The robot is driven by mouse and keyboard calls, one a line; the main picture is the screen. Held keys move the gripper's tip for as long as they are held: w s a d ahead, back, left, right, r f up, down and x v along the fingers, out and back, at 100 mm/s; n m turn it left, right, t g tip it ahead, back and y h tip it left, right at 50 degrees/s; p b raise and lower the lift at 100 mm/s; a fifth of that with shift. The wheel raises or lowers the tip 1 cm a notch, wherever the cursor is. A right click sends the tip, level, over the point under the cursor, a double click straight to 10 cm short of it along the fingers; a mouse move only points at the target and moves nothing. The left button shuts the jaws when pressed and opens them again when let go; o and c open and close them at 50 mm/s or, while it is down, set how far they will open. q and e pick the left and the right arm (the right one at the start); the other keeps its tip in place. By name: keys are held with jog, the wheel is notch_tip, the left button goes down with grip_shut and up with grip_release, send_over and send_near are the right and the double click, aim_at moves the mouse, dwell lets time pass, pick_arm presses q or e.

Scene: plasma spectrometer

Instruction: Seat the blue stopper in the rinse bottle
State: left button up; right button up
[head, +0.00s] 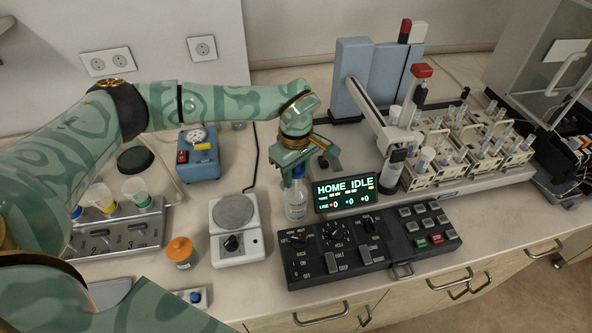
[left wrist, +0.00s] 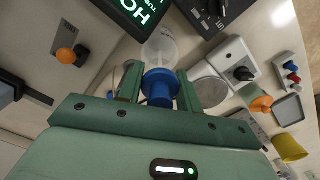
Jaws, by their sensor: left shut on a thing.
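My left gripper (head: 297,168) points down over the rinse bottle and is shut on the blue stopper (head: 298,172). In the left wrist view, the blue stopper (left wrist: 160,86) sits between the two fingers (left wrist: 159,92). The clear rinse bottle (head: 296,203) stands upright on the bench, directly below the gripper. The bottle (left wrist: 160,48) also shows just beyond the stopper in the left wrist view. The stopper is at the bottle's mouth, but the fingers hide the rim, so I cannot tell how deep it sits. My right gripper is out of view.
A display (head: 346,194) stands close to the right of the bottle, with a black control panel (head: 360,246) in front. A balance (head: 236,230) and an orange-lidded jar (head: 180,252) stand to the left. The autosampler arm (head: 380,122) and vial racks (head: 455,150) are at the right.

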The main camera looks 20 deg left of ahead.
pick_arm(q)
jog(key=shift+f+b, duration=0.75)
jog(key=shift+f, duration=0.65)
jog(key=o, duration=1.1)
jog(key=shift+c, duration=0.2)
notch_tip(320, 180, up, 16)
jog(key=p, duration=0.1)
jog(key=shift+r, duration=0.15)
